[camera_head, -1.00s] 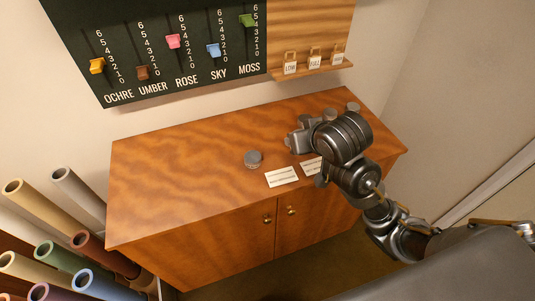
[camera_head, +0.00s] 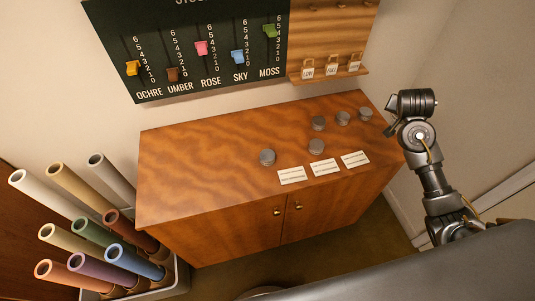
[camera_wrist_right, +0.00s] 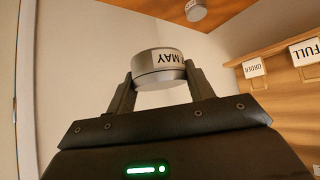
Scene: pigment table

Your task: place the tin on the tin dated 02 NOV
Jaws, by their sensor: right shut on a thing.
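My right gripper (camera_wrist_right: 160,85) is shut on a round grey metal tin (camera_wrist_right: 153,62), whose white label shows MAY upside down. In the head view the right gripper (camera_head: 389,118) is off the cabinet's right end; I cannot make out the held tin there. Several similar tins stand on the cabinet top: one at left (camera_head: 267,157), one in the middle (camera_head: 316,146), and three behind (camera_head: 318,123), (camera_head: 343,118), (camera_head: 365,113). Their dates are unreadable, so I cannot tell which is 02 NOV. One tin (camera_wrist_right: 196,11) also shows at the wrist view's top. My left gripper is out of view.
Three white cards (camera_head: 324,167) lie along the front of the wooden cabinet (camera_head: 195,175). Its left half is bare. A slider board (camera_head: 200,45) and a shelf with tags (camera_head: 332,72) are on the wall behind. Coloured rolls (camera_head: 100,235) stand at left.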

